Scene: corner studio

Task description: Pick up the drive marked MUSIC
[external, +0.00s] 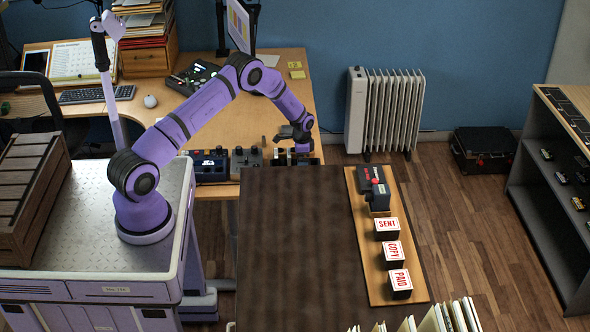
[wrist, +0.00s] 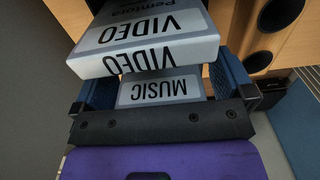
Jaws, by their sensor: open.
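The drive marked MUSIC (wrist: 160,90) shows in the wrist view as a dark block with a grey label, its lettering upside down. It lies between the two blue fingers of my gripper (wrist: 166,76), which stand apart on its left and right. I cannot tell whether they touch it. A grey drive marked VIDEO (wrist: 150,38) is just beyond and partly covers the view of it. In the external view my gripper (external: 295,147) is low over the desk's front right corner, and the drives there are too small and hidden to tell apart.
Dark devices (external: 245,160) stand along the desk (external: 222,190) edge left of my gripper. A dark brown table (external: 300,250) is close in front, with a wooden board (external: 372,285) of stamp blocks. A radiator (external: 385,112) stands behind on the right.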

